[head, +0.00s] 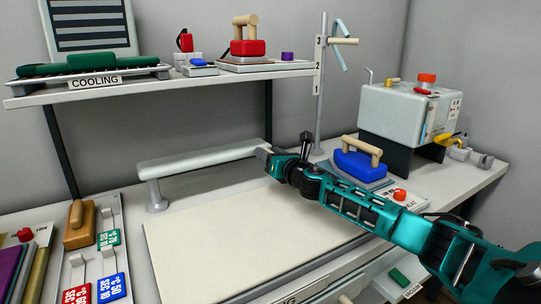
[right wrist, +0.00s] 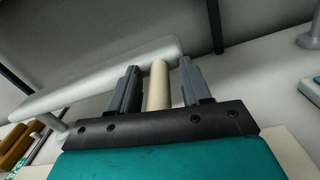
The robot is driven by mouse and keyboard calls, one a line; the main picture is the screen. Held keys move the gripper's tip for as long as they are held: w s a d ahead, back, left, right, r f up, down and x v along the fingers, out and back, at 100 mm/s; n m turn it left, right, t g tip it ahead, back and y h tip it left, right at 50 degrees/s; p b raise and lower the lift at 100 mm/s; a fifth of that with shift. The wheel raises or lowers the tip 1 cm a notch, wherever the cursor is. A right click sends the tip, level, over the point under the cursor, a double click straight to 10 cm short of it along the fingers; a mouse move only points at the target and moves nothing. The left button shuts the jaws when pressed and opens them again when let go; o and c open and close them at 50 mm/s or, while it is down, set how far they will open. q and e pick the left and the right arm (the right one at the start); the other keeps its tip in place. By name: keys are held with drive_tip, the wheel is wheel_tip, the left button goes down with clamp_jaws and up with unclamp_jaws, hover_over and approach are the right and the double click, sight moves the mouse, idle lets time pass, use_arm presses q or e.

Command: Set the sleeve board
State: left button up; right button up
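The sleeve board (head: 200,160) is a long, pale padded arm on a grey post, standing at the back of the worktable. It also shows in the right wrist view (right wrist: 100,85), running up to the right. My right gripper (head: 268,156) is at the board's right end. In the right wrist view its two dark fingers (right wrist: 160,76) stand on either side of a beige round handle (right wrist: 157,88), with a narrow gap on each side. The handle seems to belong to the board's end; its join is hidden. My left gripper is not in view.
A cream pad (head: 245,235) covers the table front. A blue iron (head: 358,162) and a grey boxed machine (head: 410,112) stand at right. A shelf marked COOLING (head: 150,92) hangs above the board. A tray (head: 90,255) with a brown block and coloured tags lies at left.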

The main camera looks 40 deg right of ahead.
drive_tip(key=shift+f, duration=0.1)
drive_tip(key=shift+s+f, duration=0.1)
drive_tip(key=shift+s, duration=0.5)
drive_tip(key=s, duration=0.3)
drive_tip(key=s+a, duration=0.1)
drive_tip(key=s, duration=0.5)
drive_tip(key=shift+s+a, duration=0.15)
drive_tip(key=shift+s, duration=0.1)
drive_tip(key=shift+s+a, duration=0.1)
drive_tip(key=shift+s, duration=0.95)
drive_tip(key=shift+r, duration=0.2)
